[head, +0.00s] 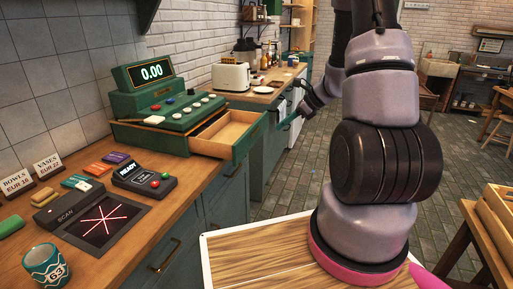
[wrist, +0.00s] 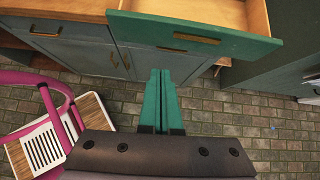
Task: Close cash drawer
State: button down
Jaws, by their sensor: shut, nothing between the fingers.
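The cash drawer (head: 232,134) sticks out open from the right side of the green cash register (head: 165,100), over the counter's front edge. Its wooden inside looks empty. In the wrist view the green drawer front (wrist: 195,36), with a slot-like handle, lies across the top. My gripper (wrist: 160,75) has its two green fingers together with nothing between them. The fingertips point at the drawer front and appear a little short of it; I cannot tell the exact gap. In the head view my gripper (head: 289,124) is small, to the right of the drawer front.
A card reader (head: 145,179), a scan pad (head: 105,218) and a patterned cup (head: 46,268) stand on the wooden counter. A toaster (head: 231,76) stands on the farther counter. Cabinets lie below the drawer. The brick floor (head: 290,175) beside them is clear.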

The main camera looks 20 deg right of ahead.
aim_at(206, 134)
jog(key=shift+m, duration=0.3)
jog(key=shift+w+a+r+x, duration=0.15)
jog(key=shift+r+x, duration=0.05)
jog(key=shift+x, duration=2)
jog(key=shift+w+a+r+x, duration=0.1)
jog(key=shift+a+r+x, duration=0.1)
jog(key=shift+x, duration=2)
jog(key=shift+w+a+r+x, duration=0.1)
jog(key=shift+w+r+x, duration=0.1)
jog(key=shift+x, duration=2)
jog(key=w+a, duration=0.3)
jog(key=a, duration=0.2)
jog(key=w+a, duration=0.4)
jog(key=a, duration=0.1)
jog(key=w+a, duration=0.4)
jog(key=a, duration=0.1)
jog(key=shift+a, duration=0.15)
jog(key=shift+w+a+r, duration=0.1)
jog(key=shift+w+a, duration=0.15)
jog(key=shift+a, duration=0.2)
jog(key=shift+r, duration=0.1)
